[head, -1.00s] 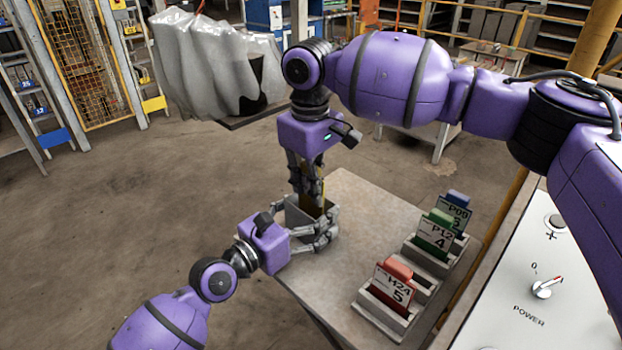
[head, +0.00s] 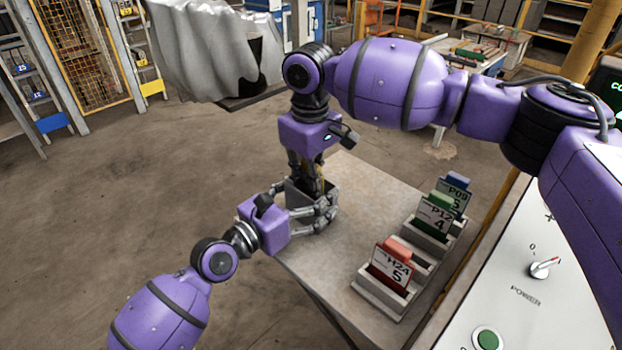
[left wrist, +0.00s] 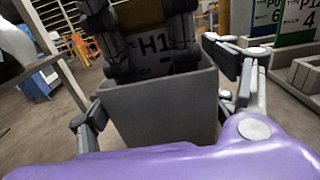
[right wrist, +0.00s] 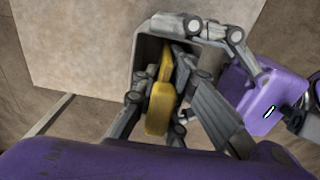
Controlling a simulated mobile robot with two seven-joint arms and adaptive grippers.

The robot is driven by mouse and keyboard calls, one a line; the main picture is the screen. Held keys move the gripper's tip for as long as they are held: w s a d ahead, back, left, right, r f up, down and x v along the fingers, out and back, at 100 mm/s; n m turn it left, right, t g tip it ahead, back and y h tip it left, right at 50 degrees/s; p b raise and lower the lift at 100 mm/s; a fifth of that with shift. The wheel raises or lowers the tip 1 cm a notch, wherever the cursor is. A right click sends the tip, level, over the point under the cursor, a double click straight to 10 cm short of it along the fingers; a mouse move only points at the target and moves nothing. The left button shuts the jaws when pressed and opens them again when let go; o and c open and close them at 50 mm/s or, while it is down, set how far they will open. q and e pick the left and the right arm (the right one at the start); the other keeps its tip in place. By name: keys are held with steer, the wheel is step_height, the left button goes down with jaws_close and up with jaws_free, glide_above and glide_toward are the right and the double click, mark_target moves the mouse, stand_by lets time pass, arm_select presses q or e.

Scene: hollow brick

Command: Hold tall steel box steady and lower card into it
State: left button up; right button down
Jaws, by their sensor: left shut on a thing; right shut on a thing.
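The tall steel box (left wrist: 160,113) is a grey, open-topped box standing at the table's near left corner. My left gripper (head: 318,213) is shut around the box, with fingers on both sides of it in the left wrist view. My right gripper (head: 308,183) points down at the box's mouth and is shut on the card (right wrist: 159,108). The card has a yellow top edge and a white face reading "H1" (left wrist: 155,43), partly hidden by fingers. Its lower part is inside the box, out of sight. The right fingertips are at or below the rim (right wrist: 147,50).
On the table's (head: 375,205) right side, grey slotted holders (head: 372,303) carry a red card (head: 392,265), a green card (head: 437,215) and a blue card (head: 456,192). A white control panel (head: 500,285) stands at the right. The table's middle is clear.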

steer(key=c, duration=1.7)
jaws_free()
steer(key=shift+r, duration=6)
arm_select(q)
steer(key=o, duration=1.6)
steer(key=shift+c, duration=0.2)
